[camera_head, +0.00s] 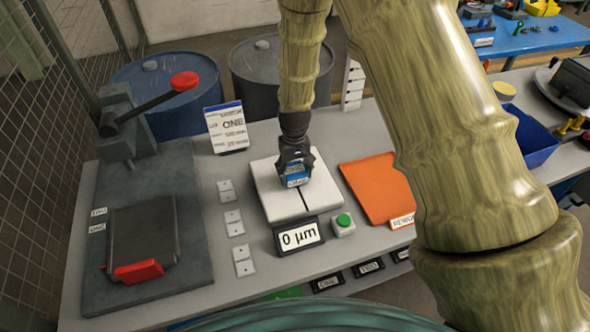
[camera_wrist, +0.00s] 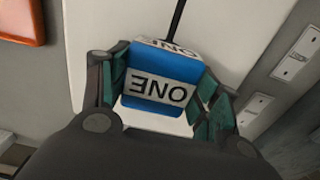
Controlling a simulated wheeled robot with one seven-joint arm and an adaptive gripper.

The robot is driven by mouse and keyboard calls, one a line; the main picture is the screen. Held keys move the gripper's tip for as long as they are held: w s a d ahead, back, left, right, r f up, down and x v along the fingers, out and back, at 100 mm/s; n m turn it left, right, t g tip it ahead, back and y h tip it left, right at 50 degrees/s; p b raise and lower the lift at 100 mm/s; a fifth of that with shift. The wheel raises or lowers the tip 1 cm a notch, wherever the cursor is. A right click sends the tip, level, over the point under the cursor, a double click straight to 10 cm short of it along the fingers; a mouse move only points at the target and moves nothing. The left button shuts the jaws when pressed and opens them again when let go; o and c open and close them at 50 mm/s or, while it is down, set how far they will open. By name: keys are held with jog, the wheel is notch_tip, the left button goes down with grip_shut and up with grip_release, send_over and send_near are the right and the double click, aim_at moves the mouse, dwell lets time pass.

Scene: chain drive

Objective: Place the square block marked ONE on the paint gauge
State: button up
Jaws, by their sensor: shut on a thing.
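The square block marked ONE (camera_head: 298,179) is blue with a white label. In the wrist view the block (camera_wrist: 160,85) sits between the green-padded fingers of my gripper (camera_wrist: 162,92), which is shut on it. In the head view my gripper (camera_head: 296,168) points down over the white plate of the paint gauge (camera_head: 276,208). The gauge's display (camera_head: 300,237) reads 0 µm. I cannot tell whether the block touches the plate or is held just above it.
A green button (camera_head: 343,221) stands beside the display. An orange mat (camera_head: 378,190) lies to the right. A grey press-like fixture (camera_head: 140,232) with a red-knobbed lever (camera_head: 184,82) stands at the left. Small white switch plates (camera_head: 234,222) line the gauge's left.

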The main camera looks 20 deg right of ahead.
aim_at(294, 170)
jog(key=shift+f, duration=0.1)
jog(key=o, duration=1.3)
notch_tip(294, 170, up, 12)
jog(key=b, duration=0.3)
jog(key=shift+b, duration=0.3)
